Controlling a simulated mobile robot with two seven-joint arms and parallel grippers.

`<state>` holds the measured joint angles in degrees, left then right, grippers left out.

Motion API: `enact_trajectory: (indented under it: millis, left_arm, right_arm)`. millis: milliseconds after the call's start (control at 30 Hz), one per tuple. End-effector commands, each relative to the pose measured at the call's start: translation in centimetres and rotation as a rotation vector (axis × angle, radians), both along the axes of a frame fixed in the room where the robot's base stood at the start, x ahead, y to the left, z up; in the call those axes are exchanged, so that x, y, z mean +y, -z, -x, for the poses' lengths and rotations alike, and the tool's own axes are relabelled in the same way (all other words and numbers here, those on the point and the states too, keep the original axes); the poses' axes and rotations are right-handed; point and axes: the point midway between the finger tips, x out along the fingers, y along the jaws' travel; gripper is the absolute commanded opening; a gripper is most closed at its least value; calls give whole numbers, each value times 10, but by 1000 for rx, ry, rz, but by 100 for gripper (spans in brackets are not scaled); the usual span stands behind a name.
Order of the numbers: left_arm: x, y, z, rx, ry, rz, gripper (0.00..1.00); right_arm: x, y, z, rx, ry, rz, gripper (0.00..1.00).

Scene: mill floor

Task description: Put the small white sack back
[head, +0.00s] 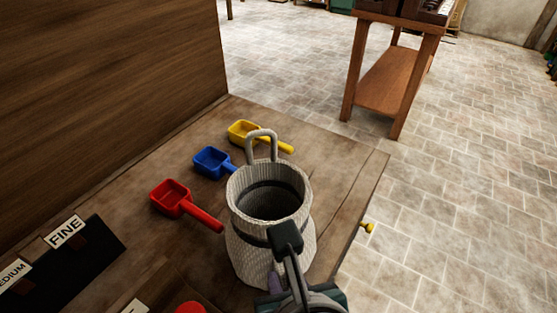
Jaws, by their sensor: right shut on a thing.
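The small white sack (240,250) is a pale woven, open-topped sack with a dark band and a loop handle at its far rim. It is upright over the wooden tabletop (335,170) in the head view. I cannot tell whether its base touches the top. My right gripper (284,250) comes in from the bottom and is shut on the near side of the sack. The gripper hides part of the sack's front and lower right side. My left gripper is out of view.
Red (172,198), blue (211,162) and yellow (243,132) scoops lie left of and behind the sack. A dark holder with a FINE label (66,232) is at lower left. A wooden panel (110,70) borders the left. A wooden stand (392,85) is beyond open tiled floor.

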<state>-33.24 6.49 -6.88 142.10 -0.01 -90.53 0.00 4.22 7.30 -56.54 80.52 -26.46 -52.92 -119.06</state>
Motion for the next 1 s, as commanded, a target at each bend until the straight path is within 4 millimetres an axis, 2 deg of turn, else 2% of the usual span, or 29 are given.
enact_trajectory:
  millis: [33,333,667,1000]
  left_arm:
    - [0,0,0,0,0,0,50]
    - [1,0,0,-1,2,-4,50]
    - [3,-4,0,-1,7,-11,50]
    - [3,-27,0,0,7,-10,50]
  right_arm:
    - [0,0,0,-1,0,0,21]
    - [0,0,0,0,0,0,54]
    - [-1,-5,4,0,-1,-1,54]
    - [-7,-55,41,1,-1,-1,54]
